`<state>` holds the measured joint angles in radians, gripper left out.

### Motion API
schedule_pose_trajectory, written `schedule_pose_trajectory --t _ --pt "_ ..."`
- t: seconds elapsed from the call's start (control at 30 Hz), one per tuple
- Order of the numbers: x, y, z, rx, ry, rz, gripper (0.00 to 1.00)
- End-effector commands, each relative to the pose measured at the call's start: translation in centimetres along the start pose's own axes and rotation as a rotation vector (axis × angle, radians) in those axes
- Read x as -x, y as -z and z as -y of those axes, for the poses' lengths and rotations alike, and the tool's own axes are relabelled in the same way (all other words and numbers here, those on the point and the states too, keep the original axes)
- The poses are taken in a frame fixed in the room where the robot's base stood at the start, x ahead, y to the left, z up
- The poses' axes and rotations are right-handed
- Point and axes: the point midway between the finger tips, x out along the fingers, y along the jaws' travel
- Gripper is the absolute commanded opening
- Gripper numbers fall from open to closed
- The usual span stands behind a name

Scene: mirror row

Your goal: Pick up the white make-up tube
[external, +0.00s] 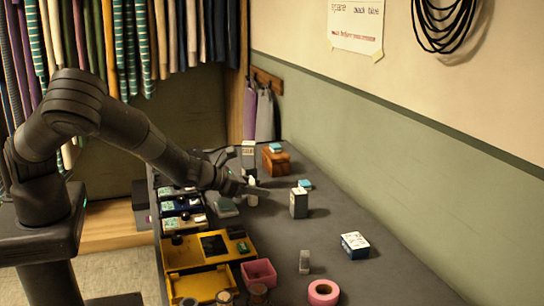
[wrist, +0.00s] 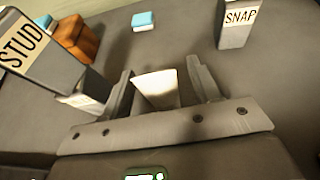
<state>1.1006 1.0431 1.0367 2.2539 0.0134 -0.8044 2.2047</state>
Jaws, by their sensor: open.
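The white make-up tube (external: 252,192) stands on the grey counter, at the end of my arm in the external view. In the wrist view a white, flared piece that looks like the tube (wrist: 157,88) is between my two fingers. My gripper (wrist: 163,80) is open, with one finger on each side of it and a gap at the right finger. In the external view my gripper (external: 250,186) is low over the counter and small, so contact cannot be told. The tube's lower part is hidden in the wrist view.
The STUD box (wrist: 48,62) stands close to my left finger. The SNAP box (external: 299,204) is to the right, with a blue block (external: 305,184) behind it. A brown box (external: 276,162) is farther back. A yellow organizer (external: 245,257) and pink tray (external: 259,273) are in front.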

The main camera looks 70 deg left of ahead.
Motion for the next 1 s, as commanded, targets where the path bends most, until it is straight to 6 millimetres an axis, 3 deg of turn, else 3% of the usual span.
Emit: schedule_pose_trajectory --t 0.1,0.37,0.9,1.0 --pt "-0.94 -0.04 -0.03 0.001 0.000 0.001 0.56" --pt "-1.07 -0.02 0.01 0.001 0.000 0.000 0.56" --pt "-1.05 -0.03 0.01 0.001 0.000 0.000 0.11" --pt "-1.05 -0.03 0.00 0.001 0.000 0.001 0.08"
